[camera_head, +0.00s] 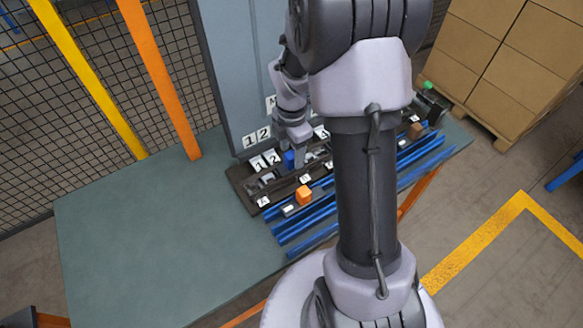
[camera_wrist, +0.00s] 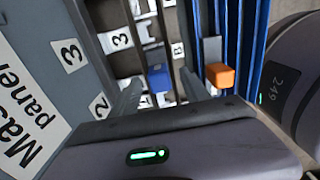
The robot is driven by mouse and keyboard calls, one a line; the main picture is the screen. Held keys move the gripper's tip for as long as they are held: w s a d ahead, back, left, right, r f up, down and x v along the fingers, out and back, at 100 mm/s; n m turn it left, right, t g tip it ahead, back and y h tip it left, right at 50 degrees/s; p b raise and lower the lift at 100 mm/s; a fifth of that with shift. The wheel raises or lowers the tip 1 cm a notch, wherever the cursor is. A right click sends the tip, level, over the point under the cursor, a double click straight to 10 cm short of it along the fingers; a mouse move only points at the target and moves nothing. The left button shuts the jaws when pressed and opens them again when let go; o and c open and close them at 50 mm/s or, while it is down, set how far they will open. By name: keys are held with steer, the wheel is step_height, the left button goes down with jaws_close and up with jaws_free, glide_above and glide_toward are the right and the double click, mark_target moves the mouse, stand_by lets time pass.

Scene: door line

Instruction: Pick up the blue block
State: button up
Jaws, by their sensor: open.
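The blue block (camera_head: 289,159) sits on the dark rack on the table, near the white label 2. In the wrist view the blue block (camera_wrist: 158,78) shows between my two fingers, beyond their tips or level with them; I cannot tell which. My gripper (camera_head: 298,153) is open and points down right beside the block in the head view. In the wrist view my gripper (camera_wrist: 160,82) has a finger on each side of the block. I see no clear contact.
An orange block (camera_head: 303,195) sits on a grey piece by the blue rails (camera_head: 320,215), right of my gripper in the wrist view. A grey panel (camera_head: 233,70) rises behind the rack. A brown block (camera_head: 415,131) and a green one (camera_head: 427,86) are farther right. The table's left (camera_head: 140,240) is bare.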

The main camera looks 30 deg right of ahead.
step_height(320, 180, down, 3)
steer(key=shift+w+r+b, duration=0.1)
steer(key=shift+b, duration=0.25)
steer(key=shift+r, duration=0.15)
steer(key=shift+c, duration=0.6)
jaws_close()
